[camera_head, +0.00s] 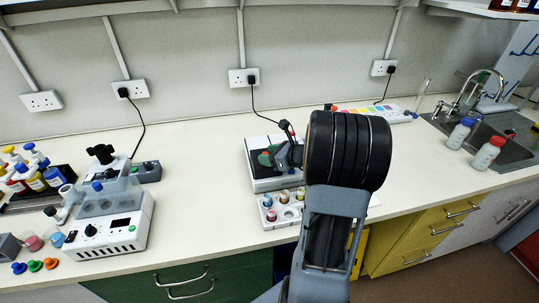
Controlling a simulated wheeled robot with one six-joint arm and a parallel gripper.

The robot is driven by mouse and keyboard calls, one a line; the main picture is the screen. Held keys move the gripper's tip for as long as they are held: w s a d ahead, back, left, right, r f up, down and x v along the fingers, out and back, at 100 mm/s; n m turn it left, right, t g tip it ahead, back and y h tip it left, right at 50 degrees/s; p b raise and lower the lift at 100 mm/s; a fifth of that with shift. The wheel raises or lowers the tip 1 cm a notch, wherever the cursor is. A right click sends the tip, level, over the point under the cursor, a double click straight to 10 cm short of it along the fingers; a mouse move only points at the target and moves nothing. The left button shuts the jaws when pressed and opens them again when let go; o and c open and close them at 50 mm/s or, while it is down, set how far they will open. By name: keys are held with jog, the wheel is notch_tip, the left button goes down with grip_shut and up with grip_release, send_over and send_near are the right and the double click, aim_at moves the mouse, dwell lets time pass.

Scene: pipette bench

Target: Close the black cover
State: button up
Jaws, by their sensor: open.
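A low white box-shaped device (262,184) stands on the bench near the middle, partly hidden by my arm. Its top has a dark, nearly black part (256,143) with a green and a reddish patch on it; I cannot tell clearly whether this is the black cover or how far it is raised. My gripper (279,144) is over the right part of this device, with its jaws open. I cannot tell whether it touches the device. My thick black arm link hides what lies to the right of it.
A tray of small coloured cups (268,215) sits just in front of the device. A white instrument (112,233) with a clear lid, a bottle rack and coloured caps are at left. White bottles (487,153) and a sink (508,150) are at right.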

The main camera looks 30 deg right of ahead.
jog(key=shift+s, duration=0.1)
jog(key=v, duration=1.3)
jog(key=shift+s+d+r+b, duration=0.15)
jog(key=shift+s+b, duration=0.15)
jog(key=shift+b, duration=0.1)
